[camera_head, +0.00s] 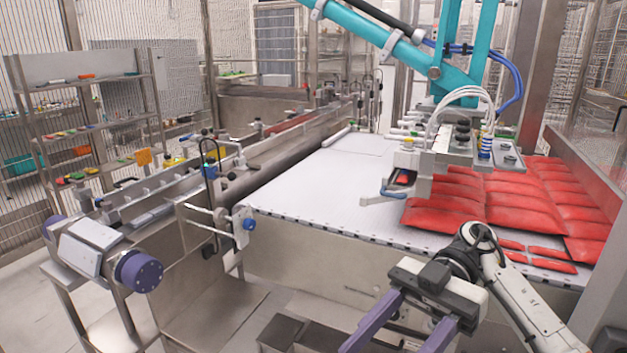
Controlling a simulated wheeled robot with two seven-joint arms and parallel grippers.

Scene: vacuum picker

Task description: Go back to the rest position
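My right gripper (396,338) is in the lower right part of the head view, on the white arm that comes in from the right. Its two purple fingers point down and to the left, with a wide gap between them, and nothing shows in the gap. The fingertips run close to or past the bottom edge. The gripper is in front of the near side of the white conveyor table (310,200). My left gripper is not in view.
Red packs (525,205) lie on the right of the table, some under the vacuum picker head (440,160) hanging from teal arms (465,80). A narrow metal conveyor (170,200) runs along the left. A shelf (90,120) with small items stands at the far left.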

